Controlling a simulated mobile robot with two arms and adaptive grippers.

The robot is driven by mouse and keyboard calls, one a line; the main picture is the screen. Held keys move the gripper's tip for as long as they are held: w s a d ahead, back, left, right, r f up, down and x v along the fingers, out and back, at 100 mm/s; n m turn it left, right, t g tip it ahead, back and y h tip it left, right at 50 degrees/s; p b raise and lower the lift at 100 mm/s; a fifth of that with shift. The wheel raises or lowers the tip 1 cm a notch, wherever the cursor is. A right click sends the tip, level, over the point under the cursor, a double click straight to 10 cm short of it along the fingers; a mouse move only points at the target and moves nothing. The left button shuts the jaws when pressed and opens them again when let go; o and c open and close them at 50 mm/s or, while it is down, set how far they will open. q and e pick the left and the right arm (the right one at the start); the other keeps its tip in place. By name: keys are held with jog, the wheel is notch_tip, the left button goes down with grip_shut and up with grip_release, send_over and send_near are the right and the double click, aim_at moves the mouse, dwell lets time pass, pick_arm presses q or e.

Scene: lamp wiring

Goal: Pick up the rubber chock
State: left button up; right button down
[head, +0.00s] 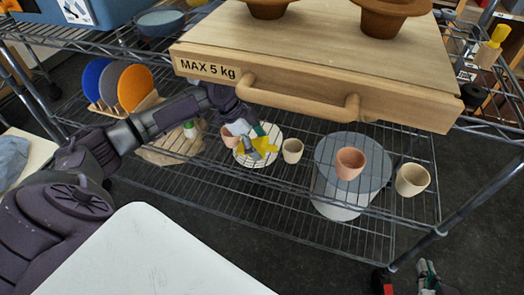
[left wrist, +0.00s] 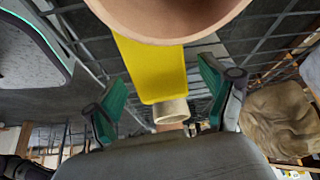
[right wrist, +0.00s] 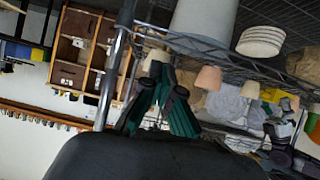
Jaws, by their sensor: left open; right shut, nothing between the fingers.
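A yellow block-like piece (head: 264,146) lies at the white stacked plates (head: 246,160) on the wire shelf. It also shows in the left wrist view (left wrist: 152,68), between and beyond the fingers; it may be the rubber chock, but I cannot be sure. My left gripper (head: 256,138) is open and close to it in the head view, and it also shows in the left wrist view (left wrist: 166,92). I cannot tell whether it touches the piece. My right gripper (right wrist: 168,82) is shut and empty; it also shows at the lower right of the head view (head: 428,270).
A wooden board marked MAX 5 kg (head: 320,70) with a handle (head: 300,108) overhangs the shelf. A terracotta cup (head: 230,136) and a beige cup (head: 292,150) flank the plates. A grey round drum (head: 330,150) stands to the right.

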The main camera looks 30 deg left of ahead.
pick_arm(q)
jog(key=shift+d+f, duration=0.1)
jog(key=shift+f, duration=0.1)
grip_shut()
pick_arm(e)
jog(key=shift+w+a+r+t, duration=0.2)
jog(key=shift+w+r+t, duration=0.5)
jog(key=shift+r, duration=0.25)
pick_arm(q)
jog(key=shift+r, duration=0.15)
pick_arm(e)
jog(key=shift+s, duration=0.1)
